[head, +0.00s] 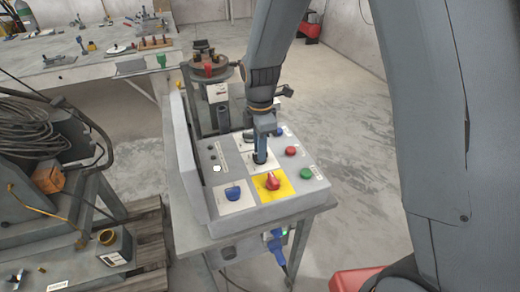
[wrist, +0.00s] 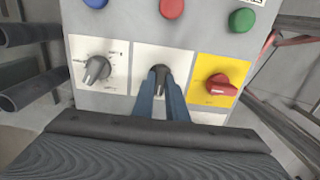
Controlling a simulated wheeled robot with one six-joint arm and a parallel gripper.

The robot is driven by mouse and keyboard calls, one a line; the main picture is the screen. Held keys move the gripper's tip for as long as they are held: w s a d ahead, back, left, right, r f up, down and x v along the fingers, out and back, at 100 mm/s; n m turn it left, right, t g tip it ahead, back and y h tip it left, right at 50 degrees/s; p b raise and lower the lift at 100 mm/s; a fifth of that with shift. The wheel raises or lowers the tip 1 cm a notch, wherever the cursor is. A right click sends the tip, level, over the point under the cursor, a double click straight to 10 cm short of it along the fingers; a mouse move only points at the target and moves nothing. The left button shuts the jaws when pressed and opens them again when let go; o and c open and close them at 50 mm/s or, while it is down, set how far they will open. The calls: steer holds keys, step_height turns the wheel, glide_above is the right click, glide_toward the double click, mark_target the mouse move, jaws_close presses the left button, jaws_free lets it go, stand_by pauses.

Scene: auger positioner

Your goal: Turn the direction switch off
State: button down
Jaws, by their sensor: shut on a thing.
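The control panel (head: 232,213) is a grey box on a small metal stand in the head view. The middle switch, a dark rotary knob (wrist: 161,74), sits on a white plate and looks like the direction switch; its label is not readable. My gripper (wrist: 161,88) is shut on this knob with its two blue fingers on either side. In the head view my gripper (head: 260,156) reaches down onto the panel and mostly hides the knob.
A grey knob (wrist: 97,70) and a red knob on a yellow plate (wrist: 220,84) flank the held switch. Blue (wrist: 95,3), red (wrist: 171,8) and green (wrist: 241,19) buttons line the panel. A blue knob (head: 233,193) is nearby. Open floor (head: 345,120) lies to the right.

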steer(key=c, duration=1.8)
jaws_free()
steer(key=shift+o, duration=0.2)
steer(key=shift+r, duration=0.1)
steer(key=shift+r+b, duration=1)
steer(key=shift+r, duration=2.85)
steer(key=s+d+f+m+t, duration=0.1)
steer(key=s+d+f+m, duration=0.1)
steer(key=s+d+m, duration=1.3)
steer(key=m, duration=0.6)
steer(key=shift+d, duration=0.15)
